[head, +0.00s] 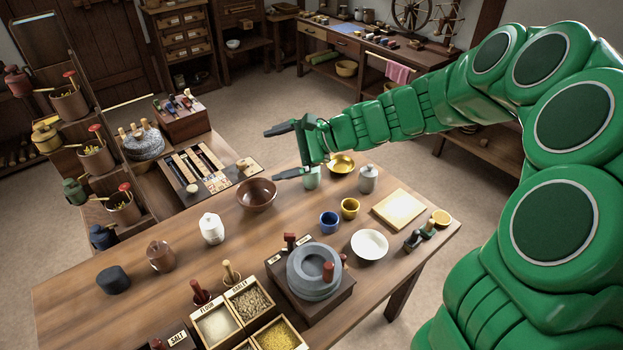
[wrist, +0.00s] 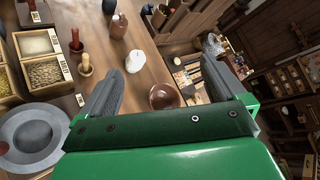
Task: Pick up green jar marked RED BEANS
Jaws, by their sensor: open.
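My gripper (head: 270,155) is open and empty above the far side of the long wooden table (head: 120,315). In the wrist view its two dark fingers stand apart, with my gripper (wrist: 166,62) over the table. A pale green jar or cup (head: 312,178) stands on the table just below and right of my gripper, partly hidden by it. A darker green jar (head: 75,191) sits on the rack at the left. I cannot read RED BEANS on either one. No green jar shows clearly in the wrist view.
A brown bowl (head: 257,194), a white jar (head: 211,228), a grey jar (head: 368,178) and a brass bowl (head: 342,164) stand near my gripper. A stone quern (head: 315,270) and grain boxes (head: 215,325) fill the front. Blue (head: 329,221) and yellow (head: 349,207) cups stand mid-table.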

